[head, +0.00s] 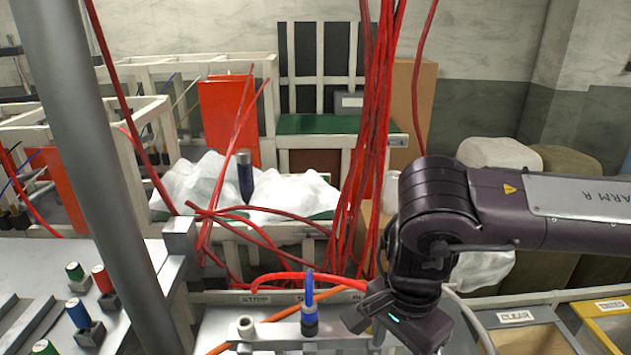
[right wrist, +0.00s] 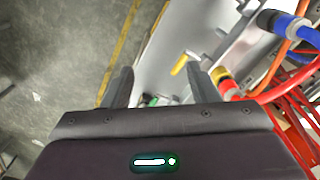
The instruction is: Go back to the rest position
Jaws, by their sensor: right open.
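My right arm (head: 540,212), dark purple with a grey panel marked ARM R, comes in from the right edge in the head view. It bends down at the wrist, and my right gripper (head: 395,318) hangs low over the bench front. In the right wrist view, the two dark fingers of my right gripper (right wrist: 159,80) stand wide apart. Nothing is held between them. The fingertips are hard to make out in the head view. My left gripper is not in view.
Red cables (head: 372,120) hang close left of my right arm. A blue-topped plug (head: 309,305) stands upright left of the right gripper. A grey post (head: 95,150) crosses the left side. A tray labelled CLEAR (head: 515,318) and a yellow-edged bin (head: 605,308) lie at lower right.

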